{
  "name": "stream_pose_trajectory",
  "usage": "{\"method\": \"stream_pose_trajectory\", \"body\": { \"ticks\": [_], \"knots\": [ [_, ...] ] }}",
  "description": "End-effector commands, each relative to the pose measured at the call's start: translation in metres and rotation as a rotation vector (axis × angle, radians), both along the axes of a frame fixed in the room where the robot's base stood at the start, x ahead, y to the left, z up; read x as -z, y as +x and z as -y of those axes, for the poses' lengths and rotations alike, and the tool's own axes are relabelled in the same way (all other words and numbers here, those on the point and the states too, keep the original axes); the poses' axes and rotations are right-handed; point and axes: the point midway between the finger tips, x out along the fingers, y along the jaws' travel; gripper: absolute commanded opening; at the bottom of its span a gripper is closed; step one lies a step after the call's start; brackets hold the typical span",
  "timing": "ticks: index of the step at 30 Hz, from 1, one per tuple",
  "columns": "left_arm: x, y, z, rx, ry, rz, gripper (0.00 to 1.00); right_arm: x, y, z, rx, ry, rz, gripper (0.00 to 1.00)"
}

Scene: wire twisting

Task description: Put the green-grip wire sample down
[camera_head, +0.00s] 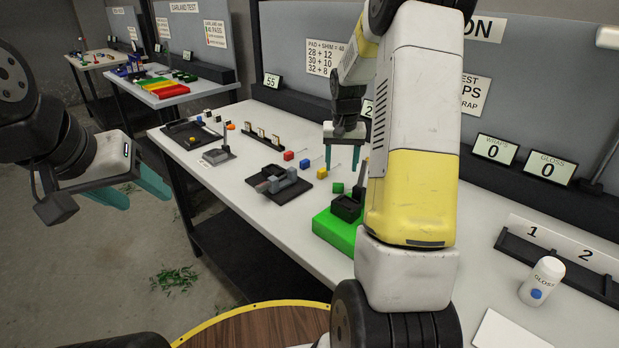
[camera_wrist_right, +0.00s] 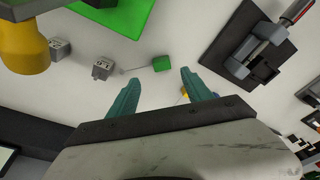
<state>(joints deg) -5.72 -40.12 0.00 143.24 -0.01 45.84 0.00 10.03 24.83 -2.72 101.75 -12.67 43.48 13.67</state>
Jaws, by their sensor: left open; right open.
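The green-grip wire sample (camera_head: 337,187) lies on the white table, at the near end of a row of coloured grips. In the right wrist view its green grip (camera_wrist_right: 162,64) lies just beyond and between my fingertips, with a thin wire running left from it. My right gripper (camera_head: 342,160) is open and empty above the row; its teal fingers also show in the wrist view (camera_wrist_right: 159,80). The sample is apart from both fingers. My left gripper (camera_head: 143,194) is open and empty, off the table's left side.
Red (camera_head: 289,155), blue (camera_head: 304,163) and yellow (camera_head: 321,173) grips lie in the row. A grey clamp device on a black plate (camera_head: 278,184) sits to their left. A green block (camera_head: 333,230) with a black holder stands nearer me.

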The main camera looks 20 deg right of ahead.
Motion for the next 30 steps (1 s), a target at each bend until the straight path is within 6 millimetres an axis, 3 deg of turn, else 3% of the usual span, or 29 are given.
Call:
{"method": "stream_pose_trajectory", "body": {
  "ticks": [11, 18, 26, 30],
  "knots": [
    [0.0, 0.0, 0.0, 0.0, 0.0, 0.0, 0.54, 0.036, 0.006, 0.001, -0.002, 0.003, -0.002, 0.58],
    [0.0, 0.0, 0.0, 0.0, 0.0, 0.0, 0.54, 0.071, 0.013, 0.001, -0.002, 0.003, -0.002, 0.58],
    [0.0, 0.0, 0.0, 0.0, 0.0, 0.0, 0.54, 0.075, 0.014, 0.001, -0.002, 0.002, 0.001, 0.58],
    [0.0, 0.0, 0.0, 0.0, 0.0, 0.0, 0.54, 0.075, 0.014, 0.001, -0.002, 0.002, 0.0, 0.33]
  ]
}}
